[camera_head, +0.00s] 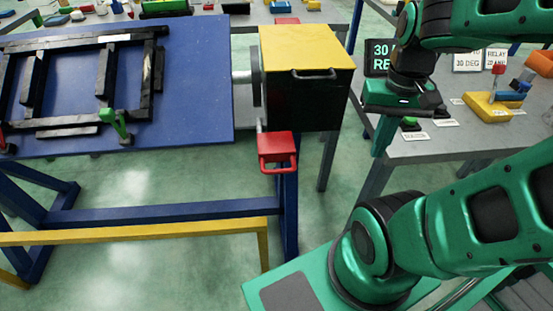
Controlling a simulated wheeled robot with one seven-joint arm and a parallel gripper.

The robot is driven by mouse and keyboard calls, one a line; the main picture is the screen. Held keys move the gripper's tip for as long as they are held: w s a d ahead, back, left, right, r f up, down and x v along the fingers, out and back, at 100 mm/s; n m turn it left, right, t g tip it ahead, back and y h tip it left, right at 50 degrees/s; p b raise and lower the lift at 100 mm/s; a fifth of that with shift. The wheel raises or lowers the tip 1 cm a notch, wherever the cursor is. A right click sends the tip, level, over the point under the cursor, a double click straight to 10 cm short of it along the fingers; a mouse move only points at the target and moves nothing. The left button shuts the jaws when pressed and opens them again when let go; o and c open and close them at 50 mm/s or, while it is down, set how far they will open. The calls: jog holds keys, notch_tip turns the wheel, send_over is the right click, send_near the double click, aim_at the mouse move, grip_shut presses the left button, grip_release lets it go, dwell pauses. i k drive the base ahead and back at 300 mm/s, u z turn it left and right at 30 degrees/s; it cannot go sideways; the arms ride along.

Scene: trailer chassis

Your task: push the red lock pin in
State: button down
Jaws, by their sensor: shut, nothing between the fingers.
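The red lock pin (278,148) appears as a red block with a loop handle. It sits under the front left corner of a black box with a yellow top (308,75), beside the blue table's right end. How far it sticks out is hard to tell from this angle. My gripper (381,150) hangs pointing down to the right of the box, clear of the red pin. Its fingers are shut and empty.
A blue tilting tabletop (200,85) carries a black ladder-like frame (90,80) with a green clamp (120,125). A grey bench (450,145) with labels and a yellow block (495,107) stands at right.

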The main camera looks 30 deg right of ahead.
aim_at(274, 147)
jog(key=u, duration=0.65)
jog(key=k, duration=1.5)
jog(key=z, duration=0.7)
jog(key=i, duration=1.05)
jog(key=u, duration=0.05)
